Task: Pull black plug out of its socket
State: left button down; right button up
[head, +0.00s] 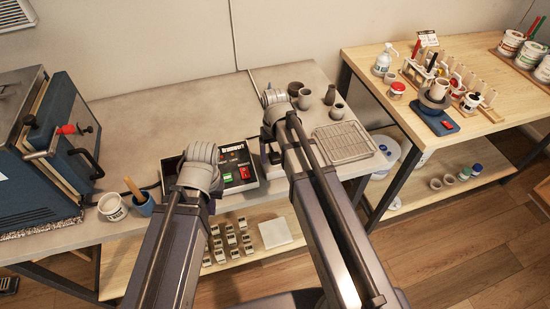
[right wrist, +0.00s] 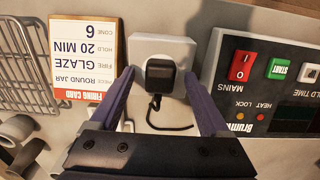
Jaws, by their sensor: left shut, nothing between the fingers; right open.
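The black plug (right wrist: 160,73) sits in a white wall socket (right wrist: 178,48) in the right wrist view. A dark cable curves away from the plug. My right gripper (right wrist: 167,77) is open, with one purple finger on each side of the plug and a visible gap to it on both sides. In the head view my right gripper (head: 272,100) is at the back of the grey bench, and its arm hides the plug and socket. My left gripper (head: 202,168) is over the bench in front of the control box, shut and empty; its fingertips are mostly hidden.
A control box (head: 236,168) with red and green switches is beside the socket. A firing card (right wrist: 82,60) is on the other side in the right wrist view. A wire rack (head: 344,143) and grey pots (head: 304,98) stand right of my right arm. A blue kiln (head: 50,150) stands left.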

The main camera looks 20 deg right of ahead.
aim_at(275, 156)
grip_shut()
dwell(0.6)
jog(key=shift+r, duration=0.15)
dwell(0.4)
jog(key=shift+r+p, duration=2.9)
jog(key=shift+p, duration=0.15)
